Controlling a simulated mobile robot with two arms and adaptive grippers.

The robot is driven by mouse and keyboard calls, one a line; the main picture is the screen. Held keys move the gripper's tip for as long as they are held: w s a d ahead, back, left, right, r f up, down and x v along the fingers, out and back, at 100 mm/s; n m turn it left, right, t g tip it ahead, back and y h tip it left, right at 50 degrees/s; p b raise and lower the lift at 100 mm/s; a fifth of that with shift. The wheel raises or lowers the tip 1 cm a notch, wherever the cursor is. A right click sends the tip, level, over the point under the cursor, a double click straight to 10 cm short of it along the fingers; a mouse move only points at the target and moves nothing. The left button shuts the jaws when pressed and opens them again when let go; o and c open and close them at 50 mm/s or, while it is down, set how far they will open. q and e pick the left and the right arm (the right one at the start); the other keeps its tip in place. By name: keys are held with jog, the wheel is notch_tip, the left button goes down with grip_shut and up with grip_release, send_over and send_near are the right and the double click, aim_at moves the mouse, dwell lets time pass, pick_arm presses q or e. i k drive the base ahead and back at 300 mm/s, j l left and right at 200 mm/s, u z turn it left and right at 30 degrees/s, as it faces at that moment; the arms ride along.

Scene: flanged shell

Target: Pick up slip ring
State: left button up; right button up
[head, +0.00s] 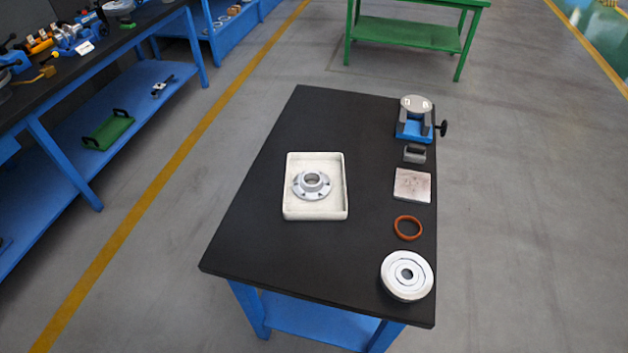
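A thin orange-brown ring (408,227) lies flat on the black table top near its right edge; it is the thing that looks most like the slip ring, though no label confirms this. A silver flanged part (312,184) with a raised hub and bolt holes sits in a shallow cream tray (296,211) at the middle of the table. Neither of my grippers shows in the head view.
Along the table's (262,235) right side stand a blue vise (407,127), a small grey block (415,153), a square plate (412,185) and a white-silver disc (398,285). The table's left part is clear. A blue workbench (75,185) stands left, a green one (410,33) behind.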

aim_at(311, 194)
jog(key=j+z, duration=0.15)
jog(key=z, duration=0.2)
jog(key=j+z, duration=0.15)
jog(key=z, duration=0.2)
jog(key=j+z, duration=0.15)
jog(key=z, duration=0.2)
jog(key=j+z, duration=0.1)
jog(key=j, duration=0.35)
jog(key=k+j+z, duration=0.1)
jog(key=j, duration=0.3)
jog(key=k+j+z, duration=0.15)
jog(key=j, duration=0.3)
jog(key=j+z, duration=0.1)
jog(key=j, duration=0.3)
jog(key=k+j+z, duration=0.1)
jog(key=j, duration=0.3)
jog(key=i+l, duration=0.3)
jog(key=l, duration=0.1)
